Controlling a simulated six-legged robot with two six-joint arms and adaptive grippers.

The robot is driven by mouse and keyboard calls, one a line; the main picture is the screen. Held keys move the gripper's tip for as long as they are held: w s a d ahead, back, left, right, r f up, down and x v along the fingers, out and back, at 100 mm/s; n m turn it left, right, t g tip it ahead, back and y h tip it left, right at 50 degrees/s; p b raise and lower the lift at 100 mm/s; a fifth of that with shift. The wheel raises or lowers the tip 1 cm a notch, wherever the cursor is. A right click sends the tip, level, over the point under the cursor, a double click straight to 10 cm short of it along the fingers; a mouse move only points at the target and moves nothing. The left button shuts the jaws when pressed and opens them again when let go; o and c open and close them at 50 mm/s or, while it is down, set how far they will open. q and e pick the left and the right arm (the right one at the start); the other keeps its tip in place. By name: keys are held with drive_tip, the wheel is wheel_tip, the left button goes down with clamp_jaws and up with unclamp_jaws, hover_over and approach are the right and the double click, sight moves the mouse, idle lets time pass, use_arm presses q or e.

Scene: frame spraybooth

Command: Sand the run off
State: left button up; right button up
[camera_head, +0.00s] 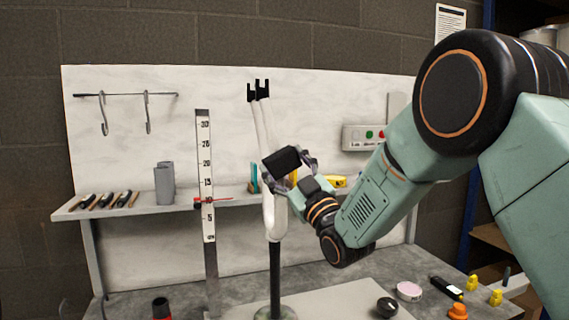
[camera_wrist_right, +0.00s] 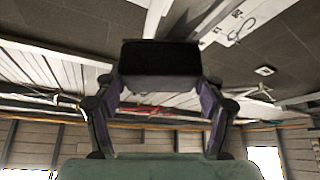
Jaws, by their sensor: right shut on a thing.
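A white bicycle-type fork or frame part (camera_head: 268,214) stands upright on a dark post with a round base, with black dropout ends at its top. My right gripper (camera_head: 293,167) is shut on a black block (camera_head: 281,162), which looks like a sanding block. It holds the block in front of or close beside the white tubes; I cannot tell whether they touch. In the right wrist view, the black block (camera_wrist_right: 160,62) spans both fingers. No run in the paint can be made out. My left gripper is not in view.
A ruler stand (camera_head: 205,160) with a red pointer stands left of the part. A shelf (camera_head: 130,209) behind holds brushes, grey cups and a yellow item. The bench holds a knob (camera_head: 387,307), a pink round tin (camera_head: 409,291) and yellow pieces. A button box (camera_head: 364,137) is on the back panel.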

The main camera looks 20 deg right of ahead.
drive_tip(key=shift+s+f+b, duration=0.1)
drive_tip(key=shift+f+b, duration=3.6)
drive_tip(key=shift+f, duration=1.6)
drive_tip(key=shift+r, duration=0.1)
drive_tip(key=s, duration=0.6)
drive_tip(key=shift+d, duration=0.1)
drive_tip(key=s, duration=0.3)
